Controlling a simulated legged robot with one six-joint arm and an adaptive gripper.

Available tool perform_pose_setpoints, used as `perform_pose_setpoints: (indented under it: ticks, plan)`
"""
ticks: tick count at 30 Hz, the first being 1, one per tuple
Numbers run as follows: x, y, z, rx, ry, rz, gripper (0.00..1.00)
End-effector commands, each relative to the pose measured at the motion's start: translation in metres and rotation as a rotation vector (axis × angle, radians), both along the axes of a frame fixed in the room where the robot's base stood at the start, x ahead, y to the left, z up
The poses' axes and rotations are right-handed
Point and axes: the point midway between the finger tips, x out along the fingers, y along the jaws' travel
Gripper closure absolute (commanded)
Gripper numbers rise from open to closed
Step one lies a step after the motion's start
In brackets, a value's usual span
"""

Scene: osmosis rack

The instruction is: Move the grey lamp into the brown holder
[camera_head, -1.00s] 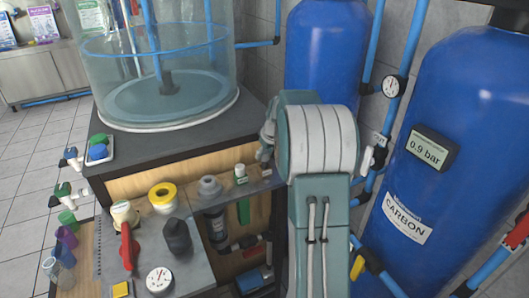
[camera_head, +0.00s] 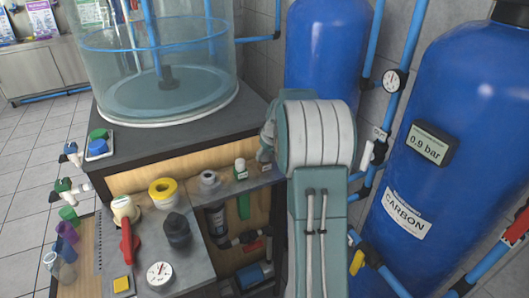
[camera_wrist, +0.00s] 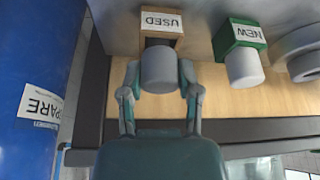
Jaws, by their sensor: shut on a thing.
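The grey lamp (camera_wrist: 158,70) is a short grey cylinder between the fingers of my gripper (camera_wrist: 158,88) in the wrist view. The fingers are shut on its sides. The brown holder (camera_wrist: 159,41), with a white USED label, is right behind the lamp in that view, and the lamp covers part of it. I cannot tell whether the lamp's lower end is inside. In the head view my arm stands in front of the holder area, and only part of my gripper (camera_head: 265,148) shows, at the right end of the shelf.
A green holder (camera_wrist: 238,36) labelled NEW, with a pale cylinder (camera_wrist: 243,68), stands close to the right in the wrist view. A grey ring-shaped part (camera_wrist: 300,50) is beyond it. Blue tanks (camera_head: 440,130) rise on the right. A bench with gauge (camera_head: 160,273) and bottles is left.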

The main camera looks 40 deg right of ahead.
Motion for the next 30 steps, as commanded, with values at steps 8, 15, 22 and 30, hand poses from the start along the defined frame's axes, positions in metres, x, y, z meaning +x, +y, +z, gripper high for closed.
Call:
perform_pose_setpoints:
  ticks: [8, 15, 22, 30]
  plan:
    - [0.0000, -0.0001, -0.0053, 0.000, -0.001, 0.000, 0.34]
    - [0.0001, -0.0001, -0.0053, 0.000, 0.000, 0.000, 0.16]
    - [0.0001, -0.0001, -0.0054, 0.000, 0.000, 0.000, 0.00]
    - [0.0001, -0.0001, -0.0054, 0.000, 0.000, 0.000, 0.00]
